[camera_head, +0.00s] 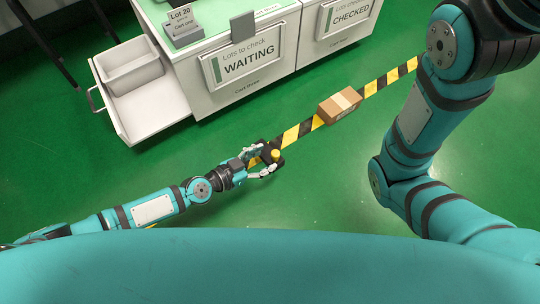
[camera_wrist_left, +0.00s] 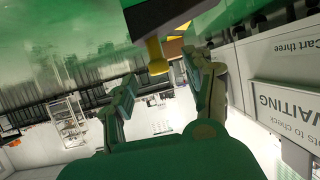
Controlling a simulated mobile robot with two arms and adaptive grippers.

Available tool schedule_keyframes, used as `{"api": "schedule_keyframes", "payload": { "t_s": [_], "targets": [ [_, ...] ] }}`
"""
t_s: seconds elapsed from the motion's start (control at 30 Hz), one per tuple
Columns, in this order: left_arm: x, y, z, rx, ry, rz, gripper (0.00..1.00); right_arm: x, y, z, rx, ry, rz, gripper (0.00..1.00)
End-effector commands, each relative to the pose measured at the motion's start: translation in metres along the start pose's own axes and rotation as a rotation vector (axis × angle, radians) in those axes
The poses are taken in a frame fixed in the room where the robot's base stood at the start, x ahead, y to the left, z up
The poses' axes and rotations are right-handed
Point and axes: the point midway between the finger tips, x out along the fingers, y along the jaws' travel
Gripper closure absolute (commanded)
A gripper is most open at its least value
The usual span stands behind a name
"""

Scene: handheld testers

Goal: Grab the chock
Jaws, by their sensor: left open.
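The chock (camera_head: 268,152) appears to be the dark block with a yellow knob at my left gripper, over the striped floor line in the head view. My left gripper (camera_head: 264,162) is open, with its fingers around or beside the yellow knob. In the left wrist view the yellow knob (camera_wrist_left: 156,58) stands out from the dark block, between and beyond the spread fingertips of my left gripper (camera_wrist_left: 163,92). I cannot tell whether a finger touches it. My right arm shows at the right of the head view, but its gripper is out of sight.
A white cart (camera_head: 215,92) with a WAITING sign (camera_head: 247,62) stands beyond the line. Its open drawer (camera_head: 150,112) juts out to the left. A cardboard box (camera_head: 339,104) sits on the striped line, right of the gripper. Green floor (camera_head: 320,190) is clear nearer me.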

Motion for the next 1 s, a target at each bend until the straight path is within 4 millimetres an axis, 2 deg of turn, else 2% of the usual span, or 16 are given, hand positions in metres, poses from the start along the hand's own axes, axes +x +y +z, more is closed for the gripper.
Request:
{"api": "schedule_keyframes", "payload": {
  "t_s": [0.33, 0.47, 0.67, 1.0],
  "targets": [
    [0.046, 0.002, -0.002, 0.001, 0.001, -0.001, 0.47, -0.006, -0.002, -0.003, 0.000, 0.000, -0.001, 0.60],
    [0.052, 0.003, -0.002, 0.001, 0.000, -0.001, 0.47, -0.007, -0.002, -0.003, 0.000, 0.000, -0.001, 0.60],
    [0.052, 0.003, -0.002, 0.001, 0.000, -0.001, 0.47, -0.007, -0.002, -0.002, 0.000, 0.000, -0.001, 0.60],
    [0.051, 0.003, -0.002, 0.000, 0.000, -0.001, 0.91, -0.007, -0.001, -0.002, 0.000, -0.001, 0.000, 0.60]
  ]
}}
